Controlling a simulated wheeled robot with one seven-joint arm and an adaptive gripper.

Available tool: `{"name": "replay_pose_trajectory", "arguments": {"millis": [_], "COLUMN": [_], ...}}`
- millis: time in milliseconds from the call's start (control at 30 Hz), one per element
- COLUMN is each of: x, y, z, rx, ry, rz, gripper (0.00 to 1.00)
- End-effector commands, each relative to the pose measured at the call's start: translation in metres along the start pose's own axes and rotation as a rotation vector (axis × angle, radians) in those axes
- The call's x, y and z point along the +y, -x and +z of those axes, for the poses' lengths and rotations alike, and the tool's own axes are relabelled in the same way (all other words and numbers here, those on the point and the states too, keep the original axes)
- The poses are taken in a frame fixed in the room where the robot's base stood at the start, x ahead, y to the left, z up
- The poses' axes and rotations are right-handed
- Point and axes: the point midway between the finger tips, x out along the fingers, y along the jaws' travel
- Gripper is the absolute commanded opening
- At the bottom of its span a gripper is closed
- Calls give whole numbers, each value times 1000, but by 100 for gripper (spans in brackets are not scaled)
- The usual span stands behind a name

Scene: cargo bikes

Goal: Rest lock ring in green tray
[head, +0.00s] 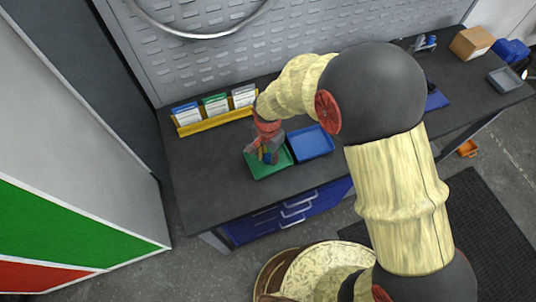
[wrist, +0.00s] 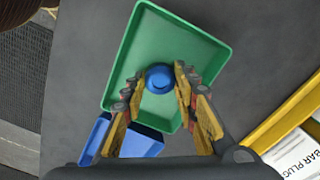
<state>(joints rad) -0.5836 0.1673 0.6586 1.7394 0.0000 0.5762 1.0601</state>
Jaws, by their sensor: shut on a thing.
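The green tray (head: 268,172) lies on the dark bench top, and in the wrist view its floor (wrist: 180,38) fills the upper middle. My gripper (head: 266,157) is over the tray, pointing down. In the wrist view my gripper (wrist: 159,82) has its fingers on either side of a small round blue piece, the lock ring (wrist: 160,77), and is shut on it. The ring appears within the tray's outline, near the tray's lower part in that view. I cannot tell whether it touches the tray floor. In the head view the fingers partly hide it.
A blue tray (head: 311,142) stands just right of the green one. A yellow rack (head: 214,123) with label cards stands behind. A cardboard box (head: 471,42) and a grey tray (head: 505,79) are at the far right. The bench left of the green tray is clear.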

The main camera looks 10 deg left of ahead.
Motion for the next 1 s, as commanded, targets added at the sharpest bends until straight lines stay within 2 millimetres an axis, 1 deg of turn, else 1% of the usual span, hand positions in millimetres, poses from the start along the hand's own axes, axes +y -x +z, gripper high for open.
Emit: {"name": "replay_pose_trajectory", "arguments": {"millis": [467,500,833,1000], "x": [0,0,0,0], "y": [-3,-3,-3,-3], "z": [0,0,0,0], "rx": [0,0,0,0], "ry": [0,0,0,0], "rz": [0,0,0,0], "gripper": [0,31,50,50]}}
